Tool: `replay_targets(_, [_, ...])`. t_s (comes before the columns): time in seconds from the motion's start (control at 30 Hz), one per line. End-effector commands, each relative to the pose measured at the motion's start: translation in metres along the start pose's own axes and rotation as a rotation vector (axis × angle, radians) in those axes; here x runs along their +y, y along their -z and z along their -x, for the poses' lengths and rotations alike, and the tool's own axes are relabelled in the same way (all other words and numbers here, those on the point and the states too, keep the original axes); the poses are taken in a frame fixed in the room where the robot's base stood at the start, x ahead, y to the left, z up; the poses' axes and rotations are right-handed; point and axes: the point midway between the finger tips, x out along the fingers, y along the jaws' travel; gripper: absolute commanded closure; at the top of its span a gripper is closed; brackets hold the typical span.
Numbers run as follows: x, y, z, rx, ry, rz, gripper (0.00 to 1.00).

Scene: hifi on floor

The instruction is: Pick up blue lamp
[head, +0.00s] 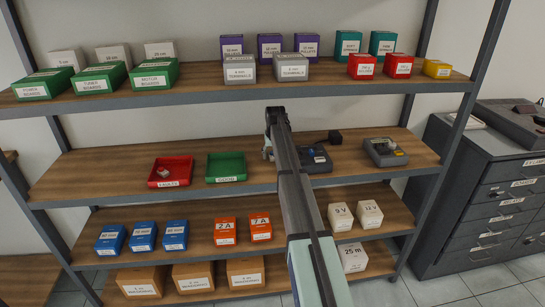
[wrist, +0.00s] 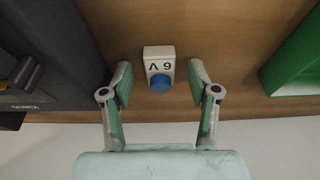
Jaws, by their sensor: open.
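The blue lamp is a small white block marked 9 V with a round blue dome (wrist: 160,83). In the wrist view it sits on the wooden shelf, near the shelf edge. My gripper (wrist: 160,75) is open, with one finger to the left of the lamp and one to the right. Gaps show on both sides, and no contact is seen. In the head view my arm covers the lamp's place on the middle shelf.
A green tray (head: 226,168) stands on one side of the lamp, a black device (head: 316,158) on the other. A red tray (head: 171,172) and a grey meter (head: 385,151) stand farther along the middle shelf. The upper shelf (head: 205,97) holds several boxes above.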

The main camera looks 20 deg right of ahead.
Motion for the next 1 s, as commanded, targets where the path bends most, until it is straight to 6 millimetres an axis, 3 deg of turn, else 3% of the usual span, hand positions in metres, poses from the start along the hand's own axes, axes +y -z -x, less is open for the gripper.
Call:
replay_targets(0.07, [0.000,0.000,0.000,0.000,0.000,0.000,0.43])
replay_targets(0.2, [0.000,0.000,0.000,0.000,0.000,0.000,0.93])
replay_targets(0.33, [0.000,0.000,0.000,0.000,0.000,0.000,0.93])
replay_targets(0.37, [0.000,0.000,0.000,0.000,0.000,0.000,0.98])
replay_targets(0.67, [0.000,0.001,0.002,0.001,0.000,0.000,0.98])
replay_targets(1.0, [0.000,0.010,0.027,0.003,0.000,0.000,0.98])
